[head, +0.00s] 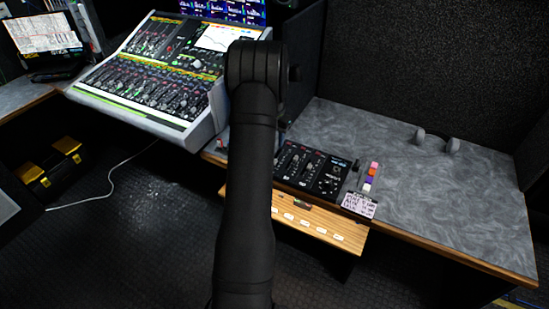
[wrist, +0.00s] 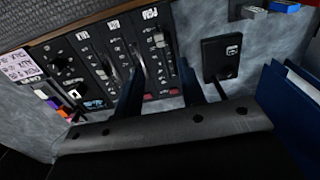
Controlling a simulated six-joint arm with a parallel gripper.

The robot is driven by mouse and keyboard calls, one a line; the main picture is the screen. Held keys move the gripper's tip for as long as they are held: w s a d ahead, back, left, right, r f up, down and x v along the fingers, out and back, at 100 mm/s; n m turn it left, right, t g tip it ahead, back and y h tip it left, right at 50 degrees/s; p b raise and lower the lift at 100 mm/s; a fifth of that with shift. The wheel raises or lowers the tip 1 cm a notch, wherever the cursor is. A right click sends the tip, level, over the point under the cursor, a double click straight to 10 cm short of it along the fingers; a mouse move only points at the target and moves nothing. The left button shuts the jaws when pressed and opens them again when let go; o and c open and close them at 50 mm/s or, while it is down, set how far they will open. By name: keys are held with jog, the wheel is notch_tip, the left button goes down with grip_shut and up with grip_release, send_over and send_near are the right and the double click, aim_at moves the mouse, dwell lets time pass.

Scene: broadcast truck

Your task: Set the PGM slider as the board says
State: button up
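A black slider panel (head: 312,168) lies on the grey desk, partly behind my arm in the head view. It fills the upper middle of the wrist view, with several slots under white labels. The rightmost label (wrist: 150,13) seems to read PGM. A pale slider cap (wrist: 160,40) sits near the upper end of that slot. My gripper (wrist: 162,72) is open, its two dark blue fingers apart over the panel, with nothing visible between the tips. The cap is beyond the fingertips; contact is not visible. A small written card (head: 358,205) (wrist: 20,65) stands beside the panel; its text is unreadable.
Coloured blocks (head: 370,176) (wrist: 50,103) stand beside the panel. A black box with a lever (wrist: 222,58) and dark blue folders (wrist: 292,100) are on the right in the wrist view. A large mixing console (head: 160,75) stands left. The desk's right part is clear except for headphones (head: 437,141).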

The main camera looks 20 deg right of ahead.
notch_tip(320, 180, down, 10)
jog(key=shift+r, duration=0.1)
jog(key=shift+c, duration=0.3)
grip_shut()
